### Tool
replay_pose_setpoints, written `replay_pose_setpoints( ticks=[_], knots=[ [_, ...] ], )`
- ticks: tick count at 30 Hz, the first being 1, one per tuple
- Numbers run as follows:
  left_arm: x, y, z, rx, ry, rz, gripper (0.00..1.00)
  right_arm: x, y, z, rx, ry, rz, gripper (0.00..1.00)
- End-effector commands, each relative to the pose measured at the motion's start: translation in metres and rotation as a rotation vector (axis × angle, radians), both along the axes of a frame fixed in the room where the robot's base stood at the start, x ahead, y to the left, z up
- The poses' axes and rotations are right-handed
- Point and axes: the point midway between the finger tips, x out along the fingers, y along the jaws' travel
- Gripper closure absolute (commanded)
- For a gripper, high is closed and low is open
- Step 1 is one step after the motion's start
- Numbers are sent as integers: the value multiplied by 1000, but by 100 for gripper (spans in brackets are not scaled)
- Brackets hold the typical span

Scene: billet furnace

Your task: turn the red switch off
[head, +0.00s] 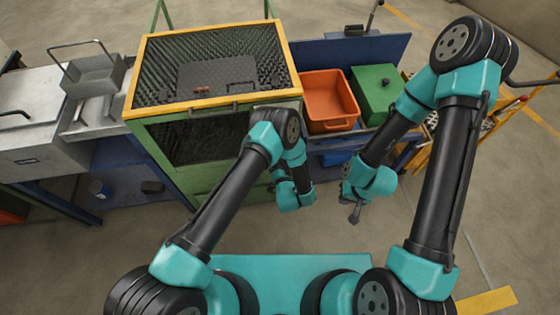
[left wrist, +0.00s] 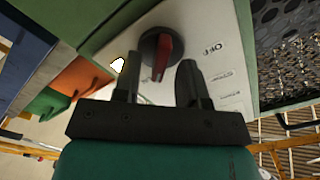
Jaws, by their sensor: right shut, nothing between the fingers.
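The red switch (left wrist: 162,57) is a round dark knob with a red grip bar on a pale panel (left wrist: 222,85). It shows in the left wrist view, its bar running roughly up and down in the picture. The word OFF and other, hard-to-read labels are printed to its right. My left gripper (left wrist: 158,66) is open, its two fingers on either side of the knob's lower part in the picture; I cannot tell if they touch it. In the head view my left arm hides the switch. My right gripper (head: 354,212) is shut and empty, hanging over the floor.
A green, yellow-rimmed mesh cabinet (head: 162,125) stands ahead. Right of it are an orange bin (head: 326,98) and a green box (head: 377,92) on a blue bench. A metal basket (head: 92,75) is at the left. The floor around my right gripper is clear.

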Motion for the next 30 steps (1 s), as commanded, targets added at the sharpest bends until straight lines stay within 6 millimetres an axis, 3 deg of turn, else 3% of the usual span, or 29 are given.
replay_pose_setpoints(
  ticks=[7,19,30],
  knots=[
    [1,0,0,0,0,0,62,0,0,0,0,0,0,100],
    [0,0,0,0,-1,1,100,0,0,0,0,0,0,100],
    [0,0,0,-14,-4,1,100,0,0,0,0,0,0,100]
  ],
)
